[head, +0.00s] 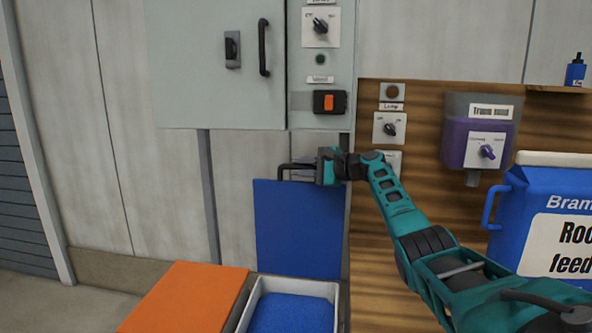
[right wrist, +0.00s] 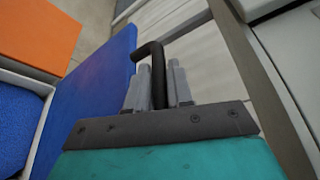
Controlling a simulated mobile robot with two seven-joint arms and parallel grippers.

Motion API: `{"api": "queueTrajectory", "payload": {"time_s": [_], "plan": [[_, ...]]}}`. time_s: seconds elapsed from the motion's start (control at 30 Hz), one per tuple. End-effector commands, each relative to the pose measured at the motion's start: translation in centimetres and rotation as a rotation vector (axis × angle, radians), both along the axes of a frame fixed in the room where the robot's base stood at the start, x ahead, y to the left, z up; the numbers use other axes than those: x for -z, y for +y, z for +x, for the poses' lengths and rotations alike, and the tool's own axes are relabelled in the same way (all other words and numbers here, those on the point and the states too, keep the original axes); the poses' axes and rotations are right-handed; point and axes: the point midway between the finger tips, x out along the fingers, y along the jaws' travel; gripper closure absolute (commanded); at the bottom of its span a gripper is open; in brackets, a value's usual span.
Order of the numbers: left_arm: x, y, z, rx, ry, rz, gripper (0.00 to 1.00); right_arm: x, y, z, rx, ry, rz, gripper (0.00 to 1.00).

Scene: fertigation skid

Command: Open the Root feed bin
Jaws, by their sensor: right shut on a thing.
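The blue lid (head: 298,228) stands raised, close to upright, behind an open white bin (head: 247,303) holding blue granules (head: 291,314). Its black handle (head: 284,167) is at the lid's top edge. My right gripper (head: 310,170) is shut on this handle. In the right wrist view, the grey fingers (right wrist: 158,88) sit on both sides of the black handle (right wrist: 150,52), beside the blue lid (right wrist: 85,95). A blue container (head: 520,210) on the right has a partly cut-off label reading "Roo… feed". My left gripper is not in view.
An orange lid (head: 185,297) lies closed left of the open bin. A grey cabinet (head: 195,70) and switch panel (head: 320,60) are above the raised lid. A purple tank (head: 455,135) hangs on the wooden wall. Floor is free at far left.

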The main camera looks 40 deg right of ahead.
Motion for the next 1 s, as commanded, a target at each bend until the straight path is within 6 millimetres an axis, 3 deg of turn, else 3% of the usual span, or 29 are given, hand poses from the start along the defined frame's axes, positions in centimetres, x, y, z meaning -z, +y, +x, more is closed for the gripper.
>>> {"api": "queueTrajectory", "payload": {"time_s": [0.7,0.73,0.93,1.0], "plan": [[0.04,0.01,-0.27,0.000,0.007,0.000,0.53,0.49,-0.88,-0.10,0.001,0.035,0.031,1.00],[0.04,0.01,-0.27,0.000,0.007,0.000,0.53,0.49,-0.88,-0.10,0.001,0.035,0.031,0.78],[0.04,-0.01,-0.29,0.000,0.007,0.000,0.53,0.38,-0.88,-0.09,0.000,0.033,0.032,0.59],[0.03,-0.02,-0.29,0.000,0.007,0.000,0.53,0.33,-0.89,-0.10,0.001,0.031,0.031,0.58]]}}
